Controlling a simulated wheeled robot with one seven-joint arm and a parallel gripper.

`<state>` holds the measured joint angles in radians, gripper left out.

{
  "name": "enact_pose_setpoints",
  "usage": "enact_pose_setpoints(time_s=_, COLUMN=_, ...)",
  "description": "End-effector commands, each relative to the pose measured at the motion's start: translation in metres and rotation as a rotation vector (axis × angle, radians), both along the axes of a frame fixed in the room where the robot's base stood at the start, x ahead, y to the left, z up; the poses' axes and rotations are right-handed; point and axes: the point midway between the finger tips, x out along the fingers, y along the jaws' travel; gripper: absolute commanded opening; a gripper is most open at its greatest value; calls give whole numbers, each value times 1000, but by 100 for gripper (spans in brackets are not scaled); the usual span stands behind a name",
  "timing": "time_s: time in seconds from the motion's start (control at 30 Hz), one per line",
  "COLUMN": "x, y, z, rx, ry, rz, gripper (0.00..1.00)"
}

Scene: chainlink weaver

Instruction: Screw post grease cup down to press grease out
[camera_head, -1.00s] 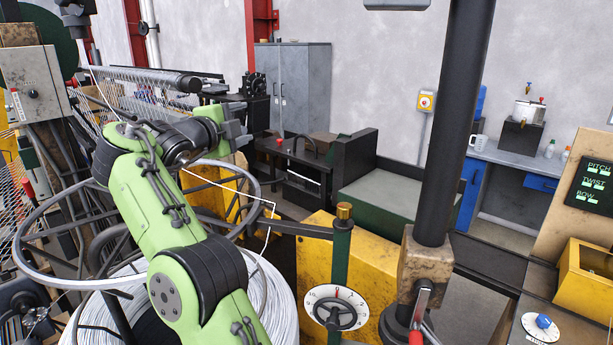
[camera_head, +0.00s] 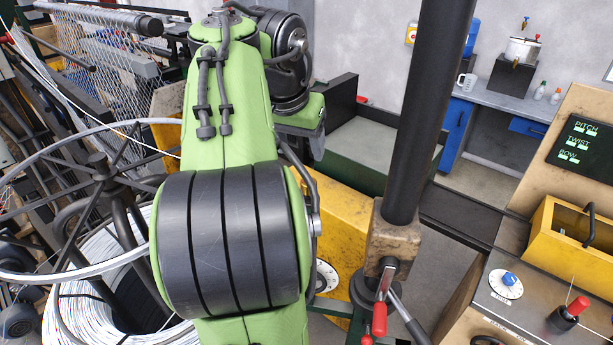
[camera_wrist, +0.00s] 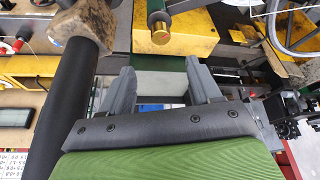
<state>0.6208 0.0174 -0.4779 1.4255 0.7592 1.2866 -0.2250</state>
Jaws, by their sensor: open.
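The post grease cup (camera_wrist: 160,30) is a small brass-coloured cap on the end of a green post (camera_wrist: 156,7), near the top middle of the wrist view. My gripper (camera_wrist: 161,72) is open, with its two grey fingers apart and nothing between them. The cup lies beyond the fingertips, roughly in line with the gap and not touching them. In the head view my green arm hides the cup and the top of the post. The white dial (camera_head: 326,276) shows partly beside my arm there.
A thick black column (camera_head: 432,110) stands close to the right of my arm, with red-tipped levers (camera_head: 380,318) at its base. A yellow machine part (camera_wrist: 190,35) lies behind the cup. A wire coil (camera_head: 90,318) sits at the lower left. A control panel (camera_head: 580,140) is at the right.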

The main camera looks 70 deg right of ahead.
Motion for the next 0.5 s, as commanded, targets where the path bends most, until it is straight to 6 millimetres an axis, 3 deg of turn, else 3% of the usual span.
enact_pose_setpoints(time_s=0.5, x=-3, y=-42, z=-104, rx=4, ry=0, rz=-4, gripper=62)
